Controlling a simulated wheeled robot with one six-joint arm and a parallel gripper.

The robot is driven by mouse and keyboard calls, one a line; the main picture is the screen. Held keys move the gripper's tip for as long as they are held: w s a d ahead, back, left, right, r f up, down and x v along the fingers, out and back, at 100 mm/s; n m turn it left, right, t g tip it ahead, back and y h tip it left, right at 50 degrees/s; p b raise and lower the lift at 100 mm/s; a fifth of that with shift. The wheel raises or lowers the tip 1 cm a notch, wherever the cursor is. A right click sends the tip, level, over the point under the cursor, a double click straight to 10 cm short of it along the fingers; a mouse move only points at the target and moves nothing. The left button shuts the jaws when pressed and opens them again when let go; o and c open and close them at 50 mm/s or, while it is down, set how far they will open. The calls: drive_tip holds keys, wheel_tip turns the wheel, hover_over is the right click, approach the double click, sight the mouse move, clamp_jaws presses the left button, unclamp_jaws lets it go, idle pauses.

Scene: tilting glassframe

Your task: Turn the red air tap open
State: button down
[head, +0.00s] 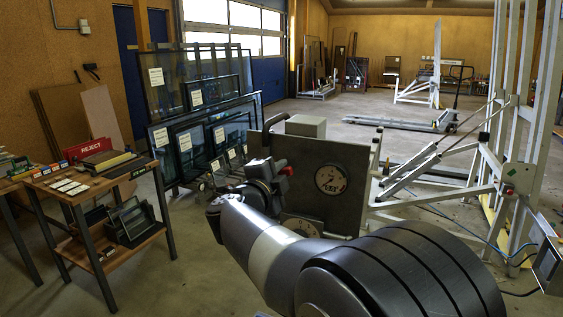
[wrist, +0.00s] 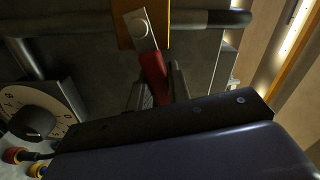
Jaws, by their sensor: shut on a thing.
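The red air tap (wrist: 154,74) has a red lever below a silver pivot with a round bolt head, on an orange-brown block, in the wrist view. My gripper (wrist: 158,90) has its fingers on both sides of the red lever and is shut on it. The lever's lower end is hidden by the gripper body. In the head view a small red part of the tap (head: 286,171) shows beside my gripper (head: 274,172), in front of the grey panel (head: 347,210); my arm covers much of it.
A round gauge (head: 331,180) is on the panel, with a dial (head: 303,228) below it. A white frame (head: 510,150) stands at right. A wooden workbench (head: 75,185) is at left, and glass panes (head: 205,130) stand behind. Open floor lies beyond.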

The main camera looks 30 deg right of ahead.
drive_tip(key=n+p, duration=0.1)
drive_tip(key=p, duration=0.1)
drive_tip(key=r+n+p, duration=0.2)
drive_tip(key=n+p, duration=0.1)
drive_tip(key=shift+w+a+r+p, duration=0.15)
drive_tip(key=shift+w+a+p, duration=0.1)
drive_tip(key=shift+w+p, duration=0.1)
drive_tip(key=shift+w+a+r+n+p, duration=0.1)
drive_tip(key=shift+w+a+n+p, duration=0.05)
drive_tip(key=shift+n+p, duration=0.8)
drive_tip(key=c, duration=1.3)
unclamp_jaws()
drive_tip(key=shift+a, duration=0.1)
drive_tip(key=b+v, duration=0.1)
drive_tip(key=v, duration=0.9)
drive_tip(key=shift+s+a, duration=0.25)
drive_tip(key=shift+c, duration=0.5)
